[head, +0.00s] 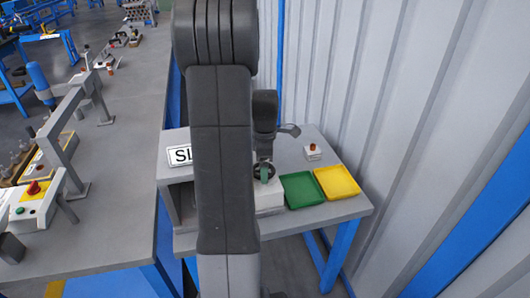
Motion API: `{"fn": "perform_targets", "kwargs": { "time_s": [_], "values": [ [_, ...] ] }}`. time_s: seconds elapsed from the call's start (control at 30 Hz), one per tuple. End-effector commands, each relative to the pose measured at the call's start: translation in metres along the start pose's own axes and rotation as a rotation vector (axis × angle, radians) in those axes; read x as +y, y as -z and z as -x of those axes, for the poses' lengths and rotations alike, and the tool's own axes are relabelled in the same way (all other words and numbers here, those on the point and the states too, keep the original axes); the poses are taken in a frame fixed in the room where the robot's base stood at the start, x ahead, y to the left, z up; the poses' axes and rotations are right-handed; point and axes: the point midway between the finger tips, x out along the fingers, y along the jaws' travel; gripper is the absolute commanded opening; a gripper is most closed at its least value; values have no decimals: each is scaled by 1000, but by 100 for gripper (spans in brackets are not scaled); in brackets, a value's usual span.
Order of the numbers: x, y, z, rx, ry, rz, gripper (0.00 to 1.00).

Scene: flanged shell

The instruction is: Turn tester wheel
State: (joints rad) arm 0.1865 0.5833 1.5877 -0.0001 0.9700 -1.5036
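The tester wheel appears as a small dark ring (256,171) at the front of a pale box (270,200) on the grey side table, in the middle of the head view. Some green shows within or in front of the ring; I cannot tell what it belongs to. My gripper (265,157) is at the end of my dark arm, directly above or at the wheel. It is small and dark, and I cannot see whether its fingers are open or shut, or whether they touch the wheel. My arm hides the left part of the box.
A green tray (301,189) and a yellow tray (337,182) lie right of the box. A small white box with an orange-red button (313,149) stands behind them. A sign (179,155) is at left. A corrugated wall (400,100) closes off the right.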

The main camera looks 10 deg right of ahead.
Motion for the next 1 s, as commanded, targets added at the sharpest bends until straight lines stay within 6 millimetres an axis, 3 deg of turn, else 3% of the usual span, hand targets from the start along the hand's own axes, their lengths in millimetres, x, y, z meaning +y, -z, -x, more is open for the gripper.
{"fn": "perform_targets", "kwargs": {
  "time_s": [0.4,0.6,0.77,1.0],
  "values": [
    [1,0,86,0,-6,0,92],
    [1,0,120,0,-3,0,92],
    [0,0,132,0,-2,0,92],
    [0,0,133,0,0,0,92]
  ]
}}
